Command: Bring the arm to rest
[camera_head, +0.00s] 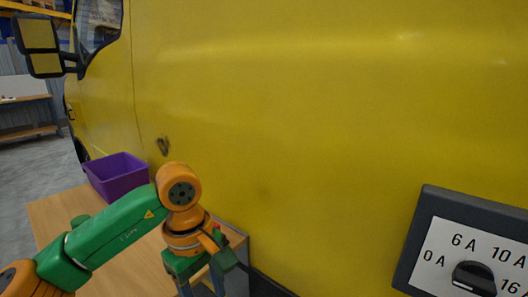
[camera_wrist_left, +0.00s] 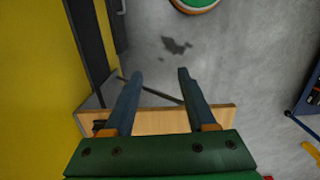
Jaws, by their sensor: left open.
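My left arm, green and orange, comes in from the left in the head view and bends down over the wooden table. Its left gripper (camera_head: 203,284) points down near the table's right end, partly cut off by the lower picture edge. In the left wrist view the two dark fingers of the left gripper (camera_wrist_left: 158,78) stand apart with nothing between them. The wooden table (camera_wrist_left: 172,120) shows edge-on behind the fingers, with grey floor beyond. My right gripper is in neither view.
A yellow van (camera_head: 300,110) fills most of the head view, close behind the table. A purple bin (camera_head: 118,178) stands at the table's far left. A panel (camera_head: 440,262) with a black dial and ampere marks is at lower right. Open grey floor (camera_wrist_left: 240,60) shows in the wrist view.

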